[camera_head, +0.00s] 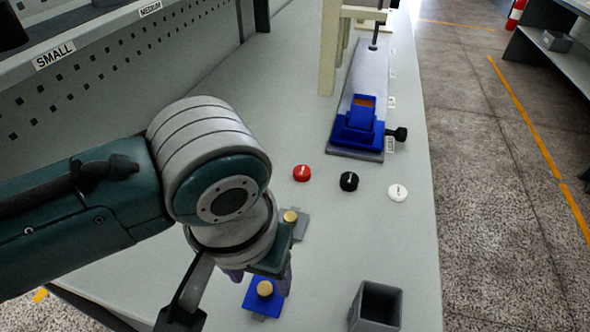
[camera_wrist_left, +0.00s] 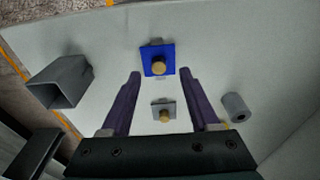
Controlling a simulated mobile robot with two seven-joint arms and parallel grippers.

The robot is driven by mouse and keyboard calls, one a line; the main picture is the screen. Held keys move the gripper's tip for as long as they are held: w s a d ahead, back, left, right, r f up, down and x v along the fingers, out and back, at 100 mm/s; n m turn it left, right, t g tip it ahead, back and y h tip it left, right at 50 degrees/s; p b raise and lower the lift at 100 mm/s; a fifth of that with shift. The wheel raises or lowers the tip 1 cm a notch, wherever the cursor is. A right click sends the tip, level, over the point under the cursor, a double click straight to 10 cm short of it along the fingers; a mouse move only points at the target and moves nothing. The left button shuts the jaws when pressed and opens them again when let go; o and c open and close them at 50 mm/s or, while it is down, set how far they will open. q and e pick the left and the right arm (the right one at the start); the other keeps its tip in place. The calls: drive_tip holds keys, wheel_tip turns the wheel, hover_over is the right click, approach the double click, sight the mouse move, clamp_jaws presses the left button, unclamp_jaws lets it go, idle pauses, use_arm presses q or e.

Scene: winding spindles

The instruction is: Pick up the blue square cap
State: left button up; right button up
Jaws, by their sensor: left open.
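The blue square cap (camera_head: 256,304) is a flat blue square with a round brass knob. It lies on the grey table below my left gripper (camera_head: 261,279) in the head view. It also shows in the left wrist view (camera_wrist_left: 153,54), just beyond and between the purple fingertips. My left gripper (camera_wrist_left: 160,74) is open, with nothing held between its fingers. A grey square cap (camera_head: 301,228) with a similar brass knob lies behind the blue one, partly hidden by my wrist. In the wrist view this grey cap (camera_wrist_left: 164,104) appears between the fingers. My right gripper is not in view.
A hollow grey square tube (camera_head: 376,306) stands right of the blue cap. A grey cylinder (camera_wrist_left: 235,107) shows in the wrist view. Red (camera_head: 302,173), black (camera_head: 349,181) and white (camera_head: 397,192) round pieces lie before a blue fixture (camera_head: 357,130). A perforated shelf (camera_head: 120,60) borders the left.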

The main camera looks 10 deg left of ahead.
sight(264, 288)
use_arm(q)
drive_tip(key=f, duration=0.3)
drive_tip(key=shift+w+d+f+b, duration=0.1)
drive_tip(key=shift+w+f+b, duration=0.1)
drive_tip(key=shift+b, duration=0.2)
drive_tip(key=shift+r, duration=0.1)
drive_tip(key=shift+c, duration=0.4)
clamp_jaws()
